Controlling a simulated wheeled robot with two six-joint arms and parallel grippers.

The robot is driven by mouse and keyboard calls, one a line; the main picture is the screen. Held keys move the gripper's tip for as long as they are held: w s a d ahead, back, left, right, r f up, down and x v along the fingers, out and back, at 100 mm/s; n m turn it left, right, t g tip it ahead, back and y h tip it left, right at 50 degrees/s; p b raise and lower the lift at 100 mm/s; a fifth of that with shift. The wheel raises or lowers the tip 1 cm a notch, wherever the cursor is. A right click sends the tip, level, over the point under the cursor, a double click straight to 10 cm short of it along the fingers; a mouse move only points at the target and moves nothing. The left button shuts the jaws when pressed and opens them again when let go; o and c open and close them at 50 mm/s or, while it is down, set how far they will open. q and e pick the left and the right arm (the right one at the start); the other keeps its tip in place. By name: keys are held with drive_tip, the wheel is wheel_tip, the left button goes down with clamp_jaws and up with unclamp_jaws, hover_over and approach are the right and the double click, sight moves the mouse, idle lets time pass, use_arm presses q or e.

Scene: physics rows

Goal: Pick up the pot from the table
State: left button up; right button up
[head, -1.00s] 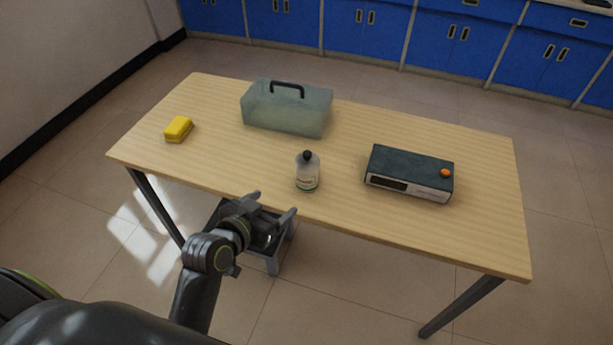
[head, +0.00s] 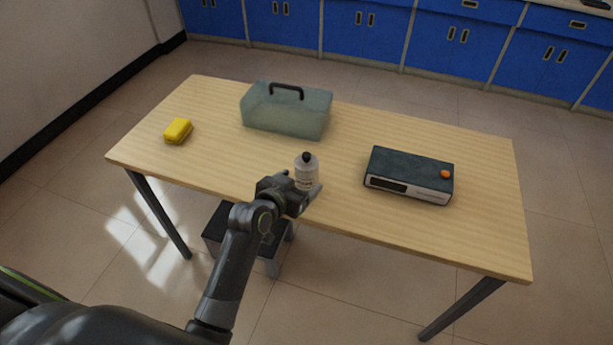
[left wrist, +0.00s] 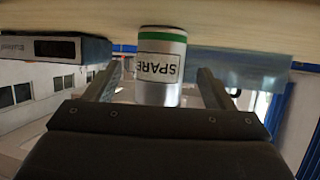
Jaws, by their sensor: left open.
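The pot (head: 307,168) is a small pale jar with a black knob on top. It stands upright near the front edge of the table (head: 440,235). In the left wrist view the pot (left wrist: 160,62) appears upside down, with a green band and a label reading SPARE. My left gripper (head: 300,186) is open at the pot, hiding its lower part in the head view. In the left wrist view its two fingers stand on either side of the pot, with gaps visible. My right gripper is not in view.
A grey-topped device (head: 408,172) with an orange knob lies to the right. A translucent box (head: 288,112) with a black handle stands behind. A yellow sponge-like block (head: 178,131) lies at the left. A dark stool (head: 222,228) stands below the front edge.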

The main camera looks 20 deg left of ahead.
use_arm(q)
drive_tip(key=shift+x, duration=2.55)
drive_tip(key=shift+a+r, duration=0.1)
drive_tip(key=shift+r, duration=0.1)
drive_tip(key=c, duration=1.3)
